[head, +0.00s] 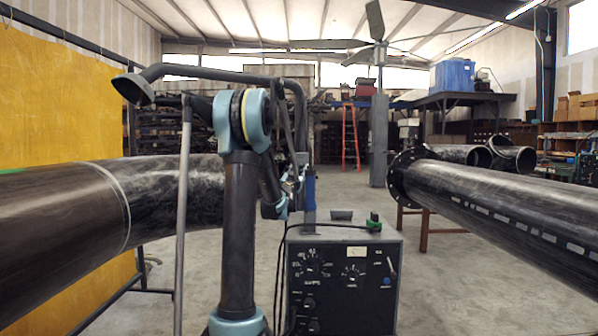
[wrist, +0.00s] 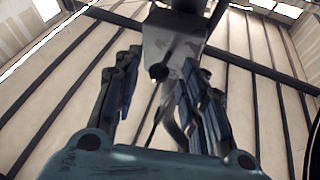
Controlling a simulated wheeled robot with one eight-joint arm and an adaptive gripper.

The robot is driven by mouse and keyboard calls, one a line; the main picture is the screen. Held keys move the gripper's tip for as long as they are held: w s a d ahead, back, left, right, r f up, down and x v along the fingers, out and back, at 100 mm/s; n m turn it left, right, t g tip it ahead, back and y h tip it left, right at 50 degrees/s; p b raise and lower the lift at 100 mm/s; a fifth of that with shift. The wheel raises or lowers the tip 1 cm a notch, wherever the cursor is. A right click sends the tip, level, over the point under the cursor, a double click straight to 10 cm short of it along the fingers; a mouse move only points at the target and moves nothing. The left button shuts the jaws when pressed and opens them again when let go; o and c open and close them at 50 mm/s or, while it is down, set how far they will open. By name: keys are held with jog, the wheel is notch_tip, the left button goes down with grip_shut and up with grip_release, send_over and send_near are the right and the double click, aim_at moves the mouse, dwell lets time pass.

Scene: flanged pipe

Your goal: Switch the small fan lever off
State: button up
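A grey machine box (head: 345,280) with a black dial stands on the floor in the middle of the head view. A small lever (head: 391,266) is at the upper right of its front panel, with a blue mark below it. The fan wording is too small to read. In the head view my arm stands left of the box and partly hides my gripper. In the wrist view my gripper (wrist: 160,70) has its two dark blue-grey fingers apart. No object is held between them. A grey block shape (wrist: 176,38) shows beyond the fingertips; I cannot tell what it is.
A large black pipe (head: 60,215) lies at the left before a yellow panel (head: 60,100). A flanged pipe (head: 500,205) lies at the right. A green clamp (head: 374,222) with a cable lies on the box top.

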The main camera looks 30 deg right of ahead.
jog(key=shift+x, duration=1.3)
grip_shut()
jog(key=shift+w+f+m+t+h, duration=0.15)
jog(key=shift+f+m+t+h, duration=0.25)
jog(key=shift+h, duration=0.6)
grip_release()
